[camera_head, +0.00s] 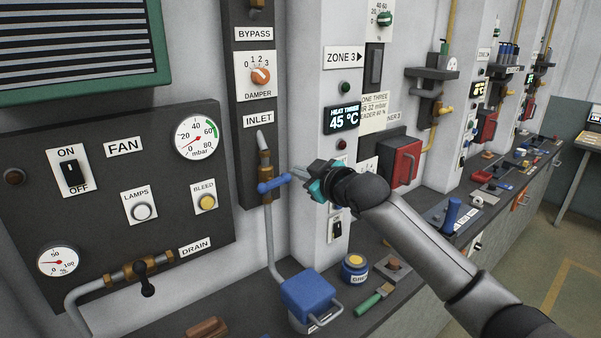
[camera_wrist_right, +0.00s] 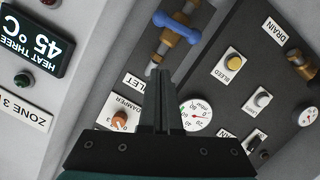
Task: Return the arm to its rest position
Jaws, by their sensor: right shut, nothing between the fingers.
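My right gripper (camera_head: 302,176) is shut and empty in the head view. Its tips are close to the blue valve handle (camera_head: 272,184) on the inlet pipe; I cannot tell whether they touch it. In the right wrist view the shut fingers (camera_wrist_right: 165,95) point up the picture, with the blue handle (camera_wrist_right: 177,26) just beyond them. My right arm (camera_head: 420,245) reaches in from the lower right. My left gripper is not in view.
The inlet panel (camera_head: 248,150) and fan panel (camera_head: 90,200) stand at the left. A blue box (camera_head: 307,295), a blue jar (camera_head: 355,268) and a green-handled tool (camera_head: 370,302) are on the bench below. A red box (camera_head: 407,162) juts from the wall beyond my wrist.

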